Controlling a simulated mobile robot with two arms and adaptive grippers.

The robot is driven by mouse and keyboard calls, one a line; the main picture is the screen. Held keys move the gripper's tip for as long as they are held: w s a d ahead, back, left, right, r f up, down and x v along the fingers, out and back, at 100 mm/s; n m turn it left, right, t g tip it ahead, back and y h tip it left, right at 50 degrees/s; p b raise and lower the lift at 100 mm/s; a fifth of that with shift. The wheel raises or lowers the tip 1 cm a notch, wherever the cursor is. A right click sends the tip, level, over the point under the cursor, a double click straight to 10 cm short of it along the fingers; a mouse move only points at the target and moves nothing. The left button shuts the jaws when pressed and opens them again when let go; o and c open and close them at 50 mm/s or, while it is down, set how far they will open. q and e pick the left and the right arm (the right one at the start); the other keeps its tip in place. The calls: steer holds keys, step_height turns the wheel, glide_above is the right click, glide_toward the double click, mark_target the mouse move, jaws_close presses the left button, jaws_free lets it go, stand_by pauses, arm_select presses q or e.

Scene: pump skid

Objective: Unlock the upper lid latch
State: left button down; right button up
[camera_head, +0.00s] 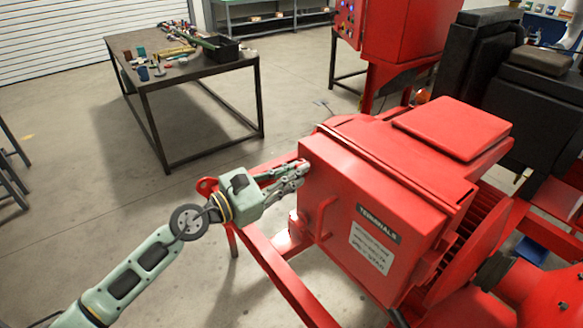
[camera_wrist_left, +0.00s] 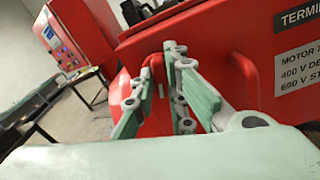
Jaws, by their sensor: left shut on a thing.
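A red terminal box (camera_head: 375,205) stands on the skid, with a black TERMINALS label, a white sign and a bar handle (camera_head: 322,218) on its front. My left gripper (camera_head: 299,170) is at the upper left edge of this box, its fingers closed in. In the left wrist view, the left gripper (camera_wrist_left: 163,62) has its fingers on both sides of a small red latch part (camera_wrist_left: 156,66) at the box's edge and is shut on it. The fingers hide most of the latch, so I cannot tell its position. My right gripper is not in view.
A red frame rail (camera_head: 277,270) runs below the box, and a red raised cover (camera_head: 455,127) lies on top behind it. A dark worktable (camera_head: 190,75) with tools and a black bin stands at the back left. The floor between is clear.

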arm_select(q)
steer(key=shift+n+p, duration=0.8)
steer(key=shift+n, duration=0.8)
steer(key=c, duration=1.8)
jaws_free()
steer(key=shift+o, duration=0.2)
steer(key=shift+a, duration=0.1)
steer(key=v, duration=1.1)
steer(key=shift+s+a, duration=0.25)
steer(key=shift+a, duration=0.05)
